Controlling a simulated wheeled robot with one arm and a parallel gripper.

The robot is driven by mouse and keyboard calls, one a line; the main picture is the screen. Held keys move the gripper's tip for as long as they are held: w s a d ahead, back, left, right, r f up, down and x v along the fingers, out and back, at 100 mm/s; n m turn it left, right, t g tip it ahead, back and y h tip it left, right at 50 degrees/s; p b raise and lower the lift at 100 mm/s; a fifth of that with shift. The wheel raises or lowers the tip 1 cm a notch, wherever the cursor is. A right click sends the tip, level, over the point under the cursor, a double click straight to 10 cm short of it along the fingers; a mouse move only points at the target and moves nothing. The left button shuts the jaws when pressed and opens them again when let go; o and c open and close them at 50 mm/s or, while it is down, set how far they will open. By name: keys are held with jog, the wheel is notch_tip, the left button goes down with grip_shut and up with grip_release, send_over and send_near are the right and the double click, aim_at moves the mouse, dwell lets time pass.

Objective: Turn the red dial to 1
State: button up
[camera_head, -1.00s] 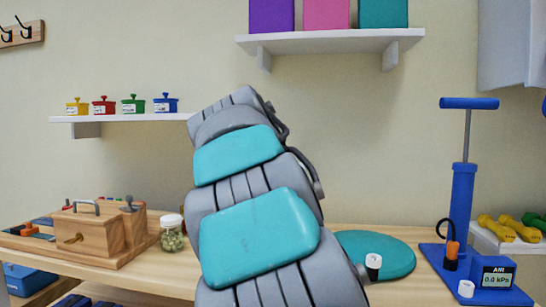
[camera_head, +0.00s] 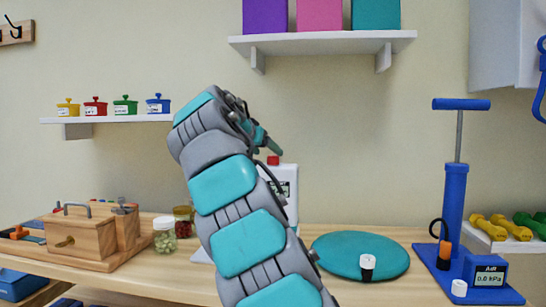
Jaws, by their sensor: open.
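A white device (camera_head: 290,190) with a dark-marked front panel stands on the table, partly behind my arm. A small red part (camera_head: 273,160) sits on its top; it may be the red dial, but its setting is too small to read. My gripper (camera_head: 268,143) is at the end of my raised arm, just above and left of the red part in the picture. It is open, its teal fingers pointing down to the right, and it holds nothing that I can see. I cannot tell the depth gap between them.
A teal disc (camera_head: 340,260) with a white-capped item (camera_head: 367,262) lies right of my arm. A blue pump (camera_head: 454,200) stands farther right. Jars (camera_head: 165,238) and a wooden box (camera_head: 85,235) are at left. A shelf (camera_head: 320,40) hangs above.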

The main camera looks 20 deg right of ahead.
aim_at(273, 156)
jog(key=x, duration=0.5)
jog(key=shift+w+d+f+p, duration=0.15)
jog(key=shift+d+p, duration=0.1)
jog(key=shift+p, duration=0.1)
grip_shut()
